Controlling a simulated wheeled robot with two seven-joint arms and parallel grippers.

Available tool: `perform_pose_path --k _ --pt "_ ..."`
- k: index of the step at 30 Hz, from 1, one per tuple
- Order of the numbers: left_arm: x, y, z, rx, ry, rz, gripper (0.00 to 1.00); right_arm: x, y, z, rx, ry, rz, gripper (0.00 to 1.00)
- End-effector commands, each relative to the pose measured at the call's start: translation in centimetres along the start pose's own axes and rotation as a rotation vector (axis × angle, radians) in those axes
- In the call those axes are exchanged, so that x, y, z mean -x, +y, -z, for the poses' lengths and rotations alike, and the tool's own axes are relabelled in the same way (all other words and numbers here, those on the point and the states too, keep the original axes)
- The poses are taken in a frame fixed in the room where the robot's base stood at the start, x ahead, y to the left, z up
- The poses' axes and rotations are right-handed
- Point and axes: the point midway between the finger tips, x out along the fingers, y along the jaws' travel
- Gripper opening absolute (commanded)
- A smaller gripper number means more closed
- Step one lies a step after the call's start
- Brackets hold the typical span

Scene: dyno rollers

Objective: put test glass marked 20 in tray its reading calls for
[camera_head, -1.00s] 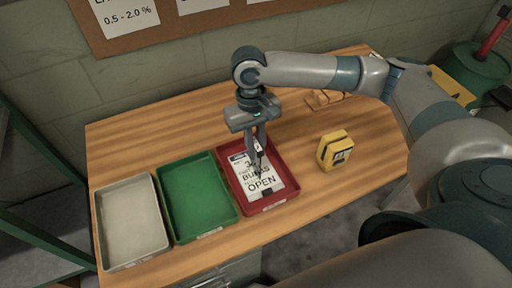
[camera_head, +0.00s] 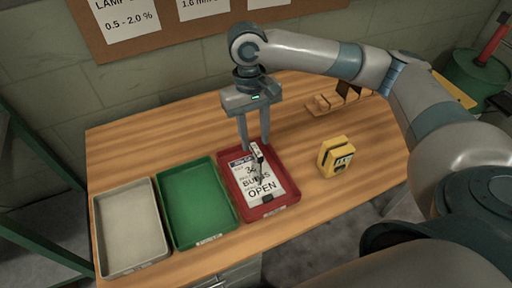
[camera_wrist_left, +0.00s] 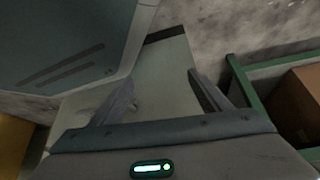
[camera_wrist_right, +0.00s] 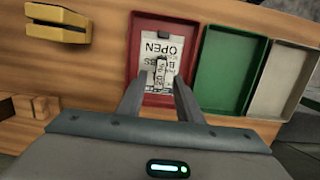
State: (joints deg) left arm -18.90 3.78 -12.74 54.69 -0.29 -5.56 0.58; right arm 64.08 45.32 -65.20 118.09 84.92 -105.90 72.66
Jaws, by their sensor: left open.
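A slim test glass with a white label (camera_wrist_right: 161,72) is in the red tray (camera_wrist_right: 144,22), on top of the printed sheet; in the head view it also shows (camera_head: 258,160). Its label has dark marks, too small to read surely. I cannot tell whether it lies flat or leans. My right gripper (camera_head: 254,143) is above the red tray, fingers apart, and the glass is beyond the fingertips in the right wrist view. The green tray (camera_head: 212,238) and the grey-white tray (camera_head: 135,268) look empty. My left gripper (camera_wrist_left: 162,80) is open and empty, away from the trays.
A yellow device (camera_head: 336,156) stands right of the red tray. A wooden rack (camera_head: 325,103) is at the back right. The sheet (camera_head: 262,190) in the red tray reads "OPEN". A notice board (camera_head: 170,35) hangs on the wall. The table's back left is clear.

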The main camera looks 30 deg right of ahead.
Motion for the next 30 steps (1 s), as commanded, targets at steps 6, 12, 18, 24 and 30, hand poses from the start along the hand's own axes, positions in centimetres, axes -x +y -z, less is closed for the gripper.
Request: perform_pose_path --k 6,12,18,24,30 --pt "-0.2 0.3 1.3 0.000 0.033 -0.003 0.70 3.7 0.0 0.1 0.000 0.002 0.001 0.33" --pt "-0.3 0.6 1.8 0.002 0.047 -0.007 0.70 5.5 0.0 0.0 0.000 -0.001 0.001 0.33" --pt "-0.3 0.9 2.0 0.004 0.050 -0.009 0.70 5.9 0.0 0.0 0.000 -0.001 0.000 0.33" --pt "-0.2 0.9 1.9 0.004 0.049 -0.009 0.70 5.9 0.0 0.0 0.000 -0.001 0.000 0.33" --pt "-0.2 0.9 1.8 0.004 0.046 -0.009 0.70 5.8 0.0 0.0 0.000 -0.001 0.000 0.33"
